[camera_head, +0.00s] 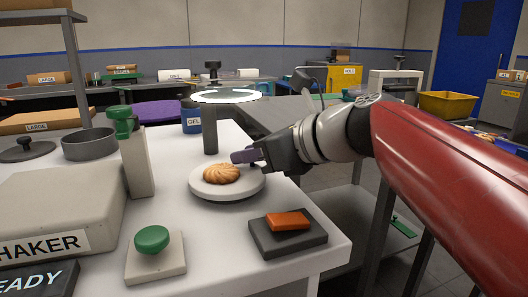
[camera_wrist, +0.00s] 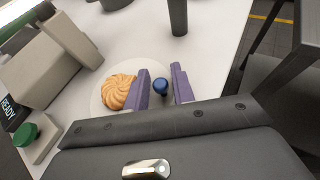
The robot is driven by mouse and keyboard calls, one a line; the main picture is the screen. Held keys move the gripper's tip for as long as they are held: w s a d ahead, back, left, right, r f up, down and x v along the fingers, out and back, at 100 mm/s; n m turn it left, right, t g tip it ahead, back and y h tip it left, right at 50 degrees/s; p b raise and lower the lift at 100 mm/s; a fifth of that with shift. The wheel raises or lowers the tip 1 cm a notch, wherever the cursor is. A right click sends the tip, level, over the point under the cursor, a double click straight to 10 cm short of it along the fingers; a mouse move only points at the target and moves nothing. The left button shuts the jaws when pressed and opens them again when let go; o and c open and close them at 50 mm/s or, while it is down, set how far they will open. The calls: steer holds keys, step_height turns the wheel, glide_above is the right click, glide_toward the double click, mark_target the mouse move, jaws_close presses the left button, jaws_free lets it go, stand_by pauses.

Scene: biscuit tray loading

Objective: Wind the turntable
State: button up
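The turntable is a round white disc (camera_head: 228,186) on the white table, with a swirled golden biscuit (camera_head: 221,174) lying on it. In the wrist view the biscuit (camera_wrist: 119,91) lies left of my fingers, and a small dark blue knob (camera_wrist: 161,86) shows between them. My gripper (camera_head: 246,157) is over the right back edge of the turntable. In the wrist view my gripper (camera_wrist: 160,84) has its two purple fingers apart, one on each side of the knob, with gaps visible. The knob's lower part is hard to see.
A ring lamp (camera_head: 226,97) on a dark post (camera_head: 210,140) stands behind the turntable. A green button (camera_head: 152,239) is at the front left, and an orange block (camera_head: 288,220) on a dark pad (camera_head: 262,241) at the front right. A grey shaker machine (camera_head: 60,205) fills the left.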

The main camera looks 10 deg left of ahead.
jaws_close()
steer(key=shift+w+a+r+g+p, duration=0.1)
steer(key=shift+g+p, duration=0.2)
